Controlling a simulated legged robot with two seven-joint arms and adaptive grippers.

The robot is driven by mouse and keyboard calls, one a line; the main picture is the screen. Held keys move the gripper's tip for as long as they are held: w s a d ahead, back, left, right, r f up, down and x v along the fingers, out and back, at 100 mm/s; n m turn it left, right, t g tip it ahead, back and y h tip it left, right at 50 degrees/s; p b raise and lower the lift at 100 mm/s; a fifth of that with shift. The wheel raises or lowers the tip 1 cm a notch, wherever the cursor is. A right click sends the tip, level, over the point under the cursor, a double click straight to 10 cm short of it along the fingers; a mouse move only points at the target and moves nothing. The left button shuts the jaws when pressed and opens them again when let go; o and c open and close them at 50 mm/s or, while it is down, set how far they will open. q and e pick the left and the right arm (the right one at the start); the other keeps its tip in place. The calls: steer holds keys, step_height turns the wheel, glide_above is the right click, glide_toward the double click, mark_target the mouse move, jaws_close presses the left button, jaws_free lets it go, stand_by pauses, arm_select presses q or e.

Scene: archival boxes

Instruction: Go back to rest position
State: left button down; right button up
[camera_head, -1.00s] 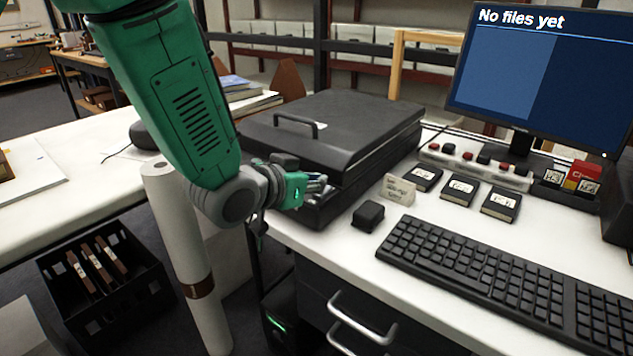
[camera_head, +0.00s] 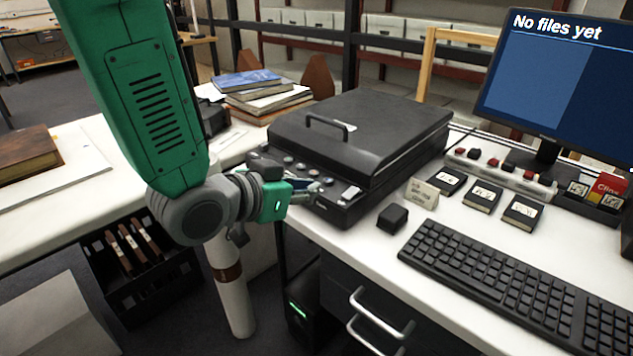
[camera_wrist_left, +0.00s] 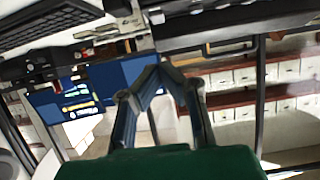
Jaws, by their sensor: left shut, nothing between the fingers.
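My left gripper (camera_head: 322,188) reaches in from the left on a green arm. It is at the front left edge of the black flatbed scanner (camera_head: 365,125), close to its row of buttons. Whether the fingertips touch the scanner I cannot tell. The fingers are shut with nothing between them. In the left wrist view the gripper's fingers (camera_wrist_left: 155,74) meet at their tips, with the blurred, tilted room behind. My right gripper is not in view.
A keyboard (camera_head: 500,287), a small black block (camera_head: 392,218), a card (camera_head: 422,194) and several labelled black cartridges lie on the white desk. A monitor (camera_head: 555,75) stands at the right. A rolled paper tube (camera_head: 233,300) and a black crate (camera_head: 150,265) are below my arm.

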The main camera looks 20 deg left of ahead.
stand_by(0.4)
arm_select(q)
steer(key=s+a+f+n+g+y+p, duration=0.1)
steer(key=s+a+f+g, duration=0.3)
steer(key=f, duration=0.6)
steer(key=s+f+n+g+y+p, duration=0.1)
steer(key=s+f+g+y, duration=0.1)
steer(key=s+f, duration=0.55)
steer(key=s+a+f+g, duration=0.1)
steer(key=s+f+g, duration=0.2)
steer(key=s+f, duration=0.3)
steer(key=s+a+f+n+g+y, duration=0.1)
steer(key=s+a+f+g, duration=0.1)
steer(key=s+f, duration=0.4)
steer(key=s+g+p, duration=0.1)
steer(key=s, duration=0.3)
steer(key=shift+a+f+y, duration=0.3)
